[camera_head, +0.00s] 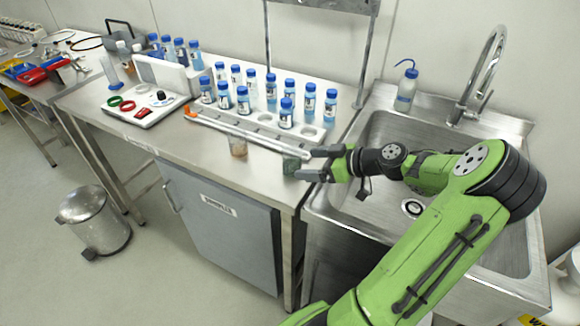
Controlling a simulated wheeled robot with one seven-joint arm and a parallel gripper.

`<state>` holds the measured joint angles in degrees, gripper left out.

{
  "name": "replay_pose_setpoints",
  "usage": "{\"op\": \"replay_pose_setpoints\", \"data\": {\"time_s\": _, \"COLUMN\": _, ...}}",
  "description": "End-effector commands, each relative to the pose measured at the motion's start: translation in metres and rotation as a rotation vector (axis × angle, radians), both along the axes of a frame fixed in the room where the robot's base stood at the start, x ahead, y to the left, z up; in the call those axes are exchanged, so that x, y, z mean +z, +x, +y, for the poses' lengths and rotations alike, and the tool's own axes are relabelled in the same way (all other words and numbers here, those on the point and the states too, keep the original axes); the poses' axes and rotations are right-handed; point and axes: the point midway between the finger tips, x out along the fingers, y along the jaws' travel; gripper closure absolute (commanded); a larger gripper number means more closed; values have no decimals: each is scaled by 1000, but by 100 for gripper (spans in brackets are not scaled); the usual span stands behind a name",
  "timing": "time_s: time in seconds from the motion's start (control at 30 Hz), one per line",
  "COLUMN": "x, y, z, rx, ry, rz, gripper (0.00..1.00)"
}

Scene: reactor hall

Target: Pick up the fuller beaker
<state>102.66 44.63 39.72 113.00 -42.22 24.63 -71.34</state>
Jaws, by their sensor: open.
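A small clear beaker (238,147) with brownish-orange contents stands on the steel bench top near its front edge. A second small beaker (290,164) with dark green contents stands to its right, near the bench's right front corner. The picture is too small to tell for sure which beaker is fuller. My gripper (307,164) is open and empty just right of the green beaker. Its two fingers point left toward that beaker. I cannot tell whether they touch it.
Blue-capped bottles (287,113) fill a rack behind the beakers, with a long pale bar (245,134) along its front. A sink (375,190) with a tall faucet (483,80) lies right. The bench front left of the brown beaker is clear.

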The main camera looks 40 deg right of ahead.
Motion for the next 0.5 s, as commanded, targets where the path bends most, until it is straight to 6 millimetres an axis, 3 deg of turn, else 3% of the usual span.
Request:
{"op": "replay_pose_setpoints", "data": {"time_s": 0.33, "x": -25, "y": 46, "z": 19, "rx": 3, "ry": 2, "rz": 2, "gripper": 14}}
{"op": "replay_pose_setpoints", "data": {"time_s": 0.5, "x": -29, "y": 57, "z": 22, "rx": -1, "ry": 1, "rz": 2, "gripper": 14}}
